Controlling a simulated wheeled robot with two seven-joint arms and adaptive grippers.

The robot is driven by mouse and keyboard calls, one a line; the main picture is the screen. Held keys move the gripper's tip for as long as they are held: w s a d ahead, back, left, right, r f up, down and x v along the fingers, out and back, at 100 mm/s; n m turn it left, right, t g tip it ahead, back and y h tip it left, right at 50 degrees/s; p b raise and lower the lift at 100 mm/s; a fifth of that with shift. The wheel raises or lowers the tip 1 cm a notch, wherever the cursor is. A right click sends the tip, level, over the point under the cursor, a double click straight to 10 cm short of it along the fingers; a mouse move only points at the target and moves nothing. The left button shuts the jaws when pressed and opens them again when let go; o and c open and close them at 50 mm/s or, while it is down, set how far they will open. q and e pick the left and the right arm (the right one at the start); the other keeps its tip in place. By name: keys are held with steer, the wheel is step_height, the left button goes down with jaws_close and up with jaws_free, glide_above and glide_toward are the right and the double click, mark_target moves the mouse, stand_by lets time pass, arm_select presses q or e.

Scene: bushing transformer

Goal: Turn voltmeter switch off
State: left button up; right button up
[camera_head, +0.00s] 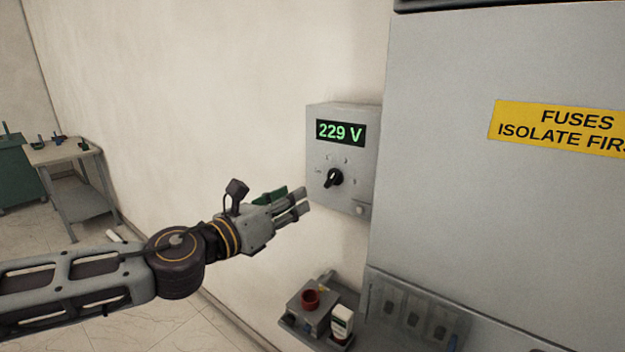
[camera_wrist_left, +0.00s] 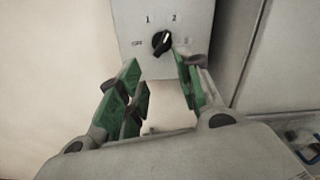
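The voltmeter (camera_head: 342,157) is a grey box on the wall with a green display reading 229 V. Its black rotary switch (camera_head: 333,178) sits below the display. In the left wrist view the switch (camera_wrist_left: 161,42) has marks OFF, 1 and 2 around it, and its pointer tilts up and right, towards 2. My left gripper (camera_head: 303,201) is just below and left of the switch, apart from it. In the left wrist view the left gripper (camera_wrist_left: 160,95) is open and empty, its green-padded fingers spread below the switch. My right gripper is not in view.
A large grey cabinet (camera_head: 480,220) with a yellow fuse label (camera_head: 560,127) stands right of the voltmeter. Below is a small shelf with a red round part (camera_head: 310,299) and a white item (camera_head: 341,321). A workbench (camera_head: 65,152) stands far left. The wall left of the voltmeter is clear.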

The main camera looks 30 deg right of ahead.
arm_select(q)
steer(key=m, duration=0.6)
steer(key=s+m, duration=0.1)
steer(key=m, duration=0.1)
steer(key=shift+a+r+m, duration=0.15)
steer(key=shift+a+m, duration=0.05)
steer(key=shift+m, duration=0.2)
steer(key=shift+d, duration=0.1)
